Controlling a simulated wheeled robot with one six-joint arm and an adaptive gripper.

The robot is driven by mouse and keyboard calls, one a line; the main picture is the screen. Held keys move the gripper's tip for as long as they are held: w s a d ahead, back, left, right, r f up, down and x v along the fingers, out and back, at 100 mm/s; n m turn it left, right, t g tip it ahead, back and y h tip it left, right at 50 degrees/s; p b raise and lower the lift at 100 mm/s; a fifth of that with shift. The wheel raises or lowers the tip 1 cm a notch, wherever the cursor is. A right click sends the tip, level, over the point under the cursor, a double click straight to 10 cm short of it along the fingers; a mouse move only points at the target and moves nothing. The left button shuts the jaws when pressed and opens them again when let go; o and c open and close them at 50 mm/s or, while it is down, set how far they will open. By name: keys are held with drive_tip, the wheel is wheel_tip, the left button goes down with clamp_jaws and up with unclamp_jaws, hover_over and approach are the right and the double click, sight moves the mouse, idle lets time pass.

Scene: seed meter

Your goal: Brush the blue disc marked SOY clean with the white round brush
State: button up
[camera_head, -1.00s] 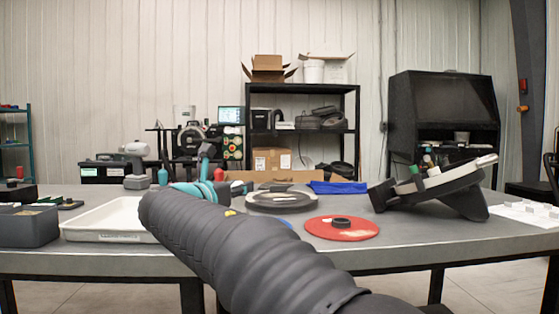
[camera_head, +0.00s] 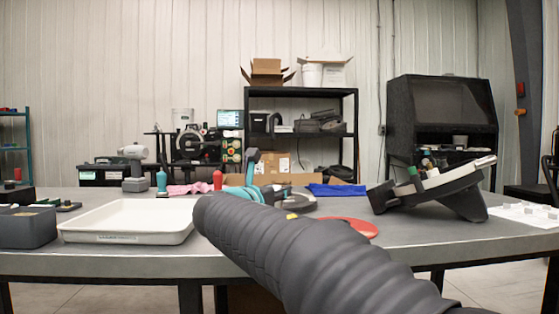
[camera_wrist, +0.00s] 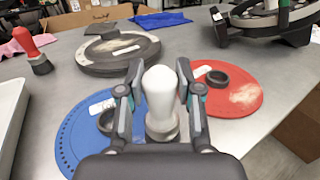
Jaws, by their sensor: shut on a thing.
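My gripper (camera_wrist: 160,76) is shut on a white round brush (camera_wrist: 160,92), with its pale handle upright between the fingers and a beige base below. The blue disc (camera_wrist: 77,140) lies flat on the table in the wrist view, below and left of the brush. It has a dark ring (camera_wrist: 105,122), a pale label or smear too small to read, and small holes along its rim. The brush is over the disc's right part or edge; I cannot tell whether it touches. In the head view my arm hides the disc and brush.
A red disc (camera_wrist: 240,93) with a dark ring and tan dust lies to the right. A grey round plate (camera_wrist: 118,52) and a red-handled tool (camera_wrist: 36,58) are behind. A white tray (camera_head: 128,221) is at left; a tilted black device (camera_head: 440,190) is at right.

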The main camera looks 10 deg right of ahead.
wheel_tip(320, 180, up, 6)
drive_tip(key=p, duration=0.4)
drive_tip(key=shift+d+p, duration=0.15)
drive_tip(key=shift+p, duration=0.25)
drive_tip(key=shift+r, duration=0.9)
